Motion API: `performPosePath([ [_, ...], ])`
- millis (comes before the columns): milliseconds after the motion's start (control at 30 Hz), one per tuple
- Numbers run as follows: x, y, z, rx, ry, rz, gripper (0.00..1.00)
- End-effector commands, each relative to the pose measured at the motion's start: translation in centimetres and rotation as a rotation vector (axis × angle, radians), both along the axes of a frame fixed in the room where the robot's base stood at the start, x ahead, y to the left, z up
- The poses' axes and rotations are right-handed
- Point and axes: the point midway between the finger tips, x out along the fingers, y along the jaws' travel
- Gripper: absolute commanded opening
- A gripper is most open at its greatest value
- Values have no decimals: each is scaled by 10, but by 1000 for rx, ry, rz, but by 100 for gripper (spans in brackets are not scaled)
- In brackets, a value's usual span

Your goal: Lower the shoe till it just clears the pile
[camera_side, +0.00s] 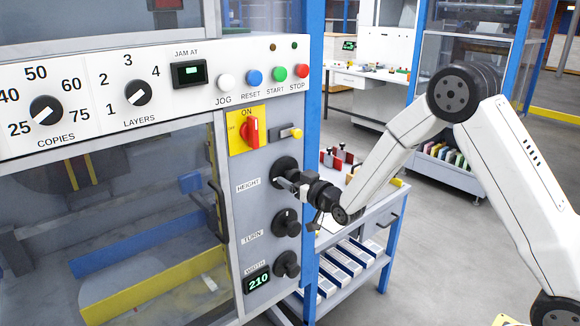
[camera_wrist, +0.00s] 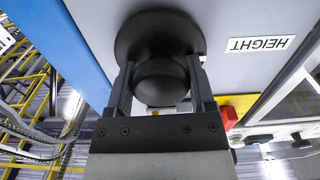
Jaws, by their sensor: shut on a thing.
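The black HEIGHT knob (camera_side: 283,167) is on the grey machine panel, beside its HEIGHT label (camera_side: 248,185). My gripper (camera_side: 290,180) is at this knob. In the wrist view the two fingers of my gripper (camera_wrist: 160,72) are shut on the round knob (camera_wrist: 162,82), one on each side. A dark shape (camera_side: 75,172) with yellow strips shows dimly behind the machine's clear window; I cannot tell if it is the shoe. I cannot make out the pile or any gap under the shoe.
The TURN knob (camera_side: 287,223) and WIDTH knob (camera_side: 287,264) sit below, with a display (camera_side: 257,281) reading 210. A red switch (camera_side: 251,131) on a yellow plate is above. A door handle (camera_side: 217,212) stands to the left. A cart (camera_side: 365,215) stands close behind my gripper.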

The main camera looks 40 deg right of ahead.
Motion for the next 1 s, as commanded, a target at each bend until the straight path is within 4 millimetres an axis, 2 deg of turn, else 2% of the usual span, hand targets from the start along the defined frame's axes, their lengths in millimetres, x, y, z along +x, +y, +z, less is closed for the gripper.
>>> performPosePath([
  [700,0,-1,0,-418,1,0,11],
  [1000,0,-1,0,-492,1,0,11],
])
